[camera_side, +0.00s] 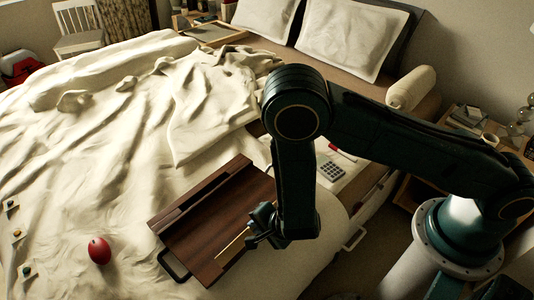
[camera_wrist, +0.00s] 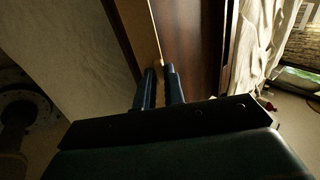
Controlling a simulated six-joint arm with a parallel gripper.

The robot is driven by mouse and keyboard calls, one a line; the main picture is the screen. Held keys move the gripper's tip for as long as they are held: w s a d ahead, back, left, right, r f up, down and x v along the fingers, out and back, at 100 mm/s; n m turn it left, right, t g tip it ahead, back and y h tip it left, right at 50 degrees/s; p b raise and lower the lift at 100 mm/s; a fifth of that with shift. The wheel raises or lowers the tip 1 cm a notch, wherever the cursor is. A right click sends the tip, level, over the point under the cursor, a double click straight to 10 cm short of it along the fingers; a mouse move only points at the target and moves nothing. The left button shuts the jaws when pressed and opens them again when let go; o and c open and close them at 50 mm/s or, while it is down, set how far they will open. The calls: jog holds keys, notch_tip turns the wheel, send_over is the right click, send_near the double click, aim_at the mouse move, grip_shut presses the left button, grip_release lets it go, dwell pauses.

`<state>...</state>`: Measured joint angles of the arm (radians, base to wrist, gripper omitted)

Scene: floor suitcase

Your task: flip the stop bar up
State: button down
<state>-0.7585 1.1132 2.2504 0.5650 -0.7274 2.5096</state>
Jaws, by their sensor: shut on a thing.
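A dark brown wooden board (camera_side: 205,225) lies on the bed, with a raised ledge along its far-left side and a black handle (camera_side: 173,266) at its near-left corner. A thin pale wooden bar, which looks like the stop bar (camera_side: 232,246), is at the board's near-right side. My gripper (camera_side: 254,233) is shut on the bar's right end. In the wrist view my two fingers (camera_wrist: 160,86) stand close together around a pale strip beside the dark board (camera_wrist: 190,35). My gripper hides that end, so I cannot tell how far the bar is tilted.
A red egg-shaped object (camera_side: 99,250) lies on the bed left of the board. A calculator (camera_side: 330,169) lies right of it. Several small items sit at the far left. Rumpled bedding (camera_side: 130,120) fills the rest, and a nightstand (camera_side: 465,125) stands at right.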

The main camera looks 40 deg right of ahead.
jog(key=shift+s+t, duration=0.15)
jog(key=shift+t, duration=0.45)
jog(key=c, duration=1.5)
grip_release()
jog(key=shift+v, duration=3.8)
